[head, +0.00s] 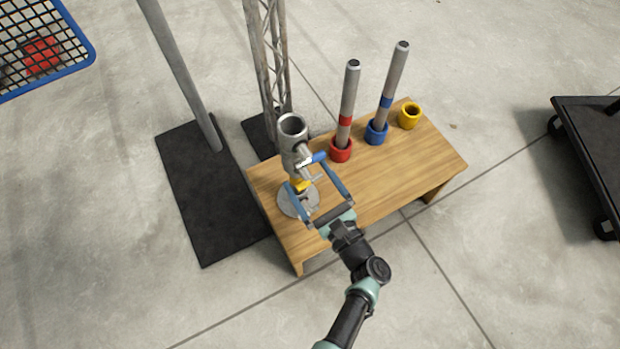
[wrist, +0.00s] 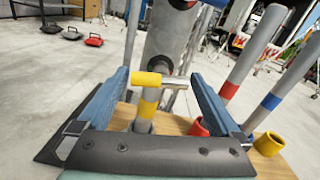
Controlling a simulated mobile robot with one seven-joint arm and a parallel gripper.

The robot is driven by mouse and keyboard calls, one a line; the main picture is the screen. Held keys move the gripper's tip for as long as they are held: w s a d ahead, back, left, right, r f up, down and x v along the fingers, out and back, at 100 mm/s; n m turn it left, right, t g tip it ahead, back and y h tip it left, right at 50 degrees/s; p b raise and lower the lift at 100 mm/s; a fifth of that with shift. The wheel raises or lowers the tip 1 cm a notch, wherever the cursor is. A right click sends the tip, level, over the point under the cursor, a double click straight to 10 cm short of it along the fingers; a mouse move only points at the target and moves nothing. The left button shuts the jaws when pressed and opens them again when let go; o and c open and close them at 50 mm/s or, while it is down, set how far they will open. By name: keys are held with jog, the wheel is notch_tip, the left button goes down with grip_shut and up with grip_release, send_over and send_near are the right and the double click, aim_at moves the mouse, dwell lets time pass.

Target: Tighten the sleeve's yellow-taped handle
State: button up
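The grey metal sleeve (head: 293,130) stands upright over a round base plate (head: 299,204) at the left end of the wooden bench. In the wrist view, the sleeve (wrist: 172,40) rises behind the yellow-taped handle (wrist: 147,79), a short crossbar with yellow on its left end and bare metal on its right. A yellow band (wrist: 149,102) wraps the post below it. My gripper (head: 308,173) is open, its blue fingers on either side of the handle. The wrist view shows gaps between handle and both fingers (wrist: 159,75). A blue-taped handle (head: 318,157) sticks out near the right fingertip.
On the bench (head: 410,170), a red-banded pole (head: 350,95) and a blue-banded pole (head: 394,75) stand in matching cups, beside an empty yellow cup (head: 409,114). A truss (head: 270,60) and a pole on a black base (head: 195,200) stand behind and left.

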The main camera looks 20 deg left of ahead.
jog(key=p+v, duration=0.1)
jog(key=v, duration=1.2)
jog(key=shift+p, duration=0.3)
jog(key=shift+w+r, duration=0.1)
